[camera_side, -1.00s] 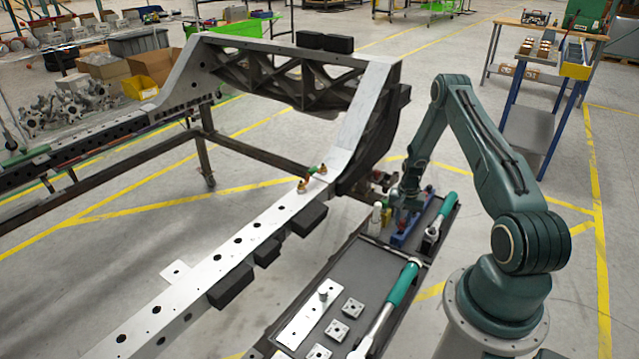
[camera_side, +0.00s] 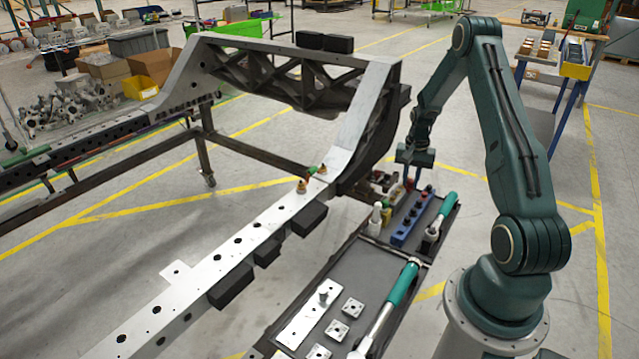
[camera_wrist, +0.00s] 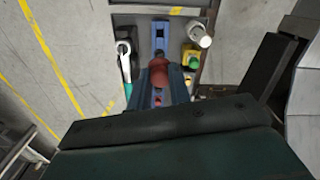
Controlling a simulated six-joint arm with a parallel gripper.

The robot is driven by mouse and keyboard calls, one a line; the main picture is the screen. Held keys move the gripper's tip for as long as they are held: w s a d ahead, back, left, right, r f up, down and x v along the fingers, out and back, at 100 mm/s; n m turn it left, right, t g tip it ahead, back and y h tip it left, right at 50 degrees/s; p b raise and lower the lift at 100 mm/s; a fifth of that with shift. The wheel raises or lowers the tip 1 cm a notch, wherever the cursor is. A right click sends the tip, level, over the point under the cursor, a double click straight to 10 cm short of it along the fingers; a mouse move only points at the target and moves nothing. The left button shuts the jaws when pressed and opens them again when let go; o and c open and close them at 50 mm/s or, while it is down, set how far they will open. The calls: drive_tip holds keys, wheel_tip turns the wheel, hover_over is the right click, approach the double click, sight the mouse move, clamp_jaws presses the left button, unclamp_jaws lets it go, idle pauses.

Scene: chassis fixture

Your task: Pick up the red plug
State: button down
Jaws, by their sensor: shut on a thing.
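The red plug (camera_wrist: 157,73) shows in the wrist view between the blue-grey fingers of my gripper (camera_wrist: 158,84). My gripper is shut on it. In the side view my gripper (camera_side: 409,180) is above the blue rack (camera_side: 404,234), clear of it, with the plug small and partly hidden at the fingertips. The blue rack lies along the tray and carries several small pegs; in the wrist view its far end (camera_wrist: 160,30) shows beyond the plug.
A green-handled ratchet (camera_side: 440,220) lies right of the rack, and a white bottle (camera_side: 377,216) stands left of it. A longer green-handled wrench (camera_side: 390,305) and square plates (camera_side: 338,331) lie nearer on the tray (camera_side: 350,262). The chassis rail (camera_side: 255,232) runs along the left.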

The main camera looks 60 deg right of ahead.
sight(411, 180)
drive_tip(key=shift+r, duration=0.35)
drive_tip(key=shift+r, duration=0.15)
idle(0.4)
drive_tip(key=shift+r, duration=2.05)
